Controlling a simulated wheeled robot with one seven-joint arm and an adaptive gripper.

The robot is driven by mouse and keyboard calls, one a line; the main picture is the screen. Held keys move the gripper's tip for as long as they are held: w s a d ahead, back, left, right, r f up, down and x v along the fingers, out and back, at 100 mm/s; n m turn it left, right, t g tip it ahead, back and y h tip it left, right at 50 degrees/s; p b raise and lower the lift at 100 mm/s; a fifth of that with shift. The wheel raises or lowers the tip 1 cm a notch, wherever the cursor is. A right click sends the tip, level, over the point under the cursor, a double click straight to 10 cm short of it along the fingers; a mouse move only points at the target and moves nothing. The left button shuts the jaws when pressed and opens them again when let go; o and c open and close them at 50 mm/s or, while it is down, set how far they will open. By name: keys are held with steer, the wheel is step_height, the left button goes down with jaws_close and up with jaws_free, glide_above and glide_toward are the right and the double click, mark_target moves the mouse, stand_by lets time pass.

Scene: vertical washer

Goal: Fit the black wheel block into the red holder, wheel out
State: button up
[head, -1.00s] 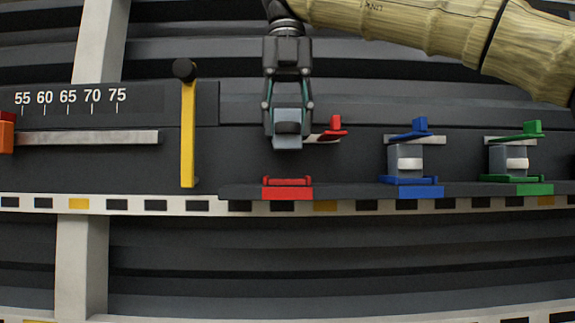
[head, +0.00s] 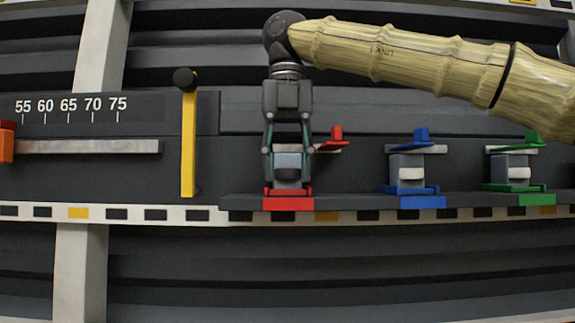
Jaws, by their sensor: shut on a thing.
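The wheel block (head: 287,162) is a grey-blue block in the head view, with a darker band on its front low down. My gripper (head: 287,170) points down and is shut on it, one finger on each side. The red holder has a lower base (head: 288,203) on the ledge and a red upper clip (head: 335,140) on a light bar to the right of the gripper. The block is upright right above the red base, its lower end at the base's raised back edge. I cannot tell whether it is fully seated.
To the right, a blue holder (head: 423,202) and a green holder (head: 537,199) each hold a grey block with a white wheel. A yellow lever (head: 187,145) with a black knob stands to the left, next to a numbered scale (head: 80,103). The front below the ledge is clear.

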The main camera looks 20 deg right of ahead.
steer(key=o, duration=0.9)
steer(key=shift+d, duration=0.1)
steer(key=shift+w, duration=0.1)
steer(key=shift+r, duration=0.1)
step_height(320, 180, up, 12)
steer(key=shift+p, duration=1.25)
steer(key=shift+s+a+r+p, duration=0.35)
steer(key=shift+s+a+p, duration=0.45)
steer(key=shift+s, duration=1.8)
steer(key=shift+s+a+r+p, duration=0.3)
steer(key=shift+s+a+p, duration=0.4)
steer(key=shift+s, duration=1.85)
steer(key=shift+s+a+r+p, duration=0.35)
steer(key=shift+s+a+p, duration=0.45)
steer(key=shift+s, duration=1.8)
steer(key=shift+d, duration=0.1)
